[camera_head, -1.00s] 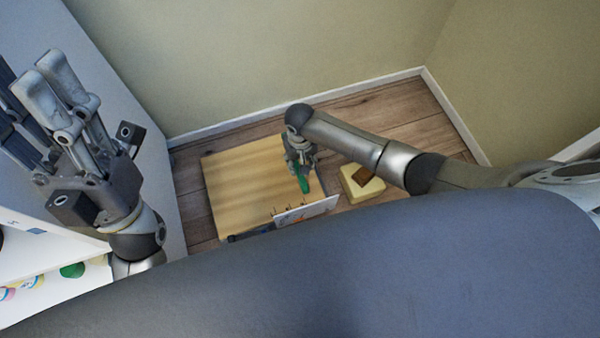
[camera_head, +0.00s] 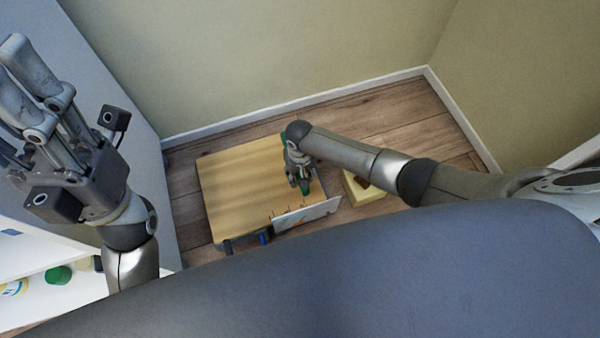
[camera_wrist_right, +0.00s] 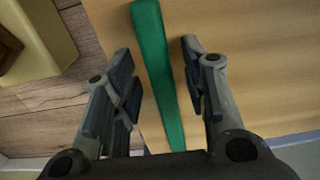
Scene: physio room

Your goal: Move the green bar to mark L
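The green bar (camera_head: 305,188) lies on the wooden board or low table (camera_head: 235,185), partly hidden under my right gripper (camera_head: 302,180). In the right wrist view the green bar (camera_wrist_right: 158,75) runs lengthwise between the two fingers of my right gripper (camera_wrist_right: 165,85). The gripper is open, with a gap showing on each side of the bar. My left gripper (camera_head: 25,90) is raised at the left, far from the board; its fingertips are partly cut off and its opening is unclear. I cannot make out mark L.
A white panel (camera_head: 318,212) with small markings stands at the board's front edge. A yellow block (camera_head: 358,194) with a brown top lies on the floor to the right. A white shelf with coloured items (camera_head: 58,275) is at the lower left. Walls close off the back.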

